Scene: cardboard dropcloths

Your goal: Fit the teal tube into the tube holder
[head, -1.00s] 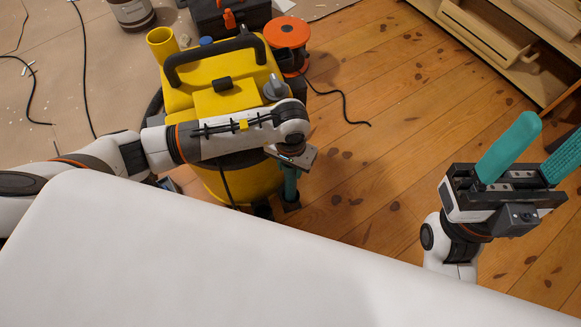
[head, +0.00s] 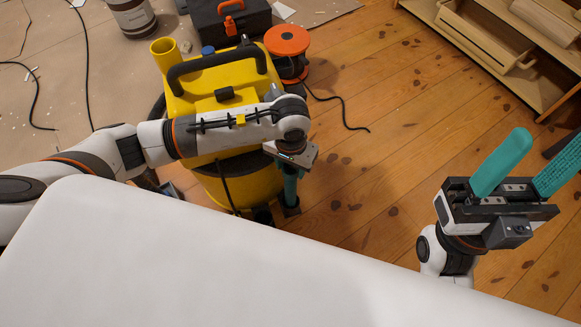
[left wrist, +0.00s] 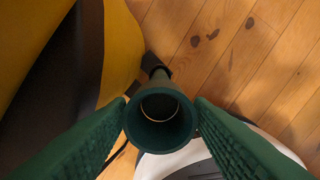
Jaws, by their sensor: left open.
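The teal tube (left wrist: 137,123) shows in the left wrist view as a dark green tube with its round open mouth toward the camera. Its far end meets a black piece, likely the tube holder (left wrist: 151,63), beside the yellow vacuum; how deep it sits is hidden. In the head view, the black piece (head: 291,211) shows at the floor below my left gripper (head: 290,188). My left gripper is open, pointing down, with its textured fingers on either side of the tube's mouth. My right gripper (head: 540,155) is open and empty at the right, fingers up.
The yellow vacuum (head: 225,100) stands against my left arm's far side. An orange cable reel (head: 288,42) and a black toolbox (head: 228,18) are behind it. A white surface (head: 200,260) fills the front. Wooden floor (head: 400,120) lies clear to the right.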

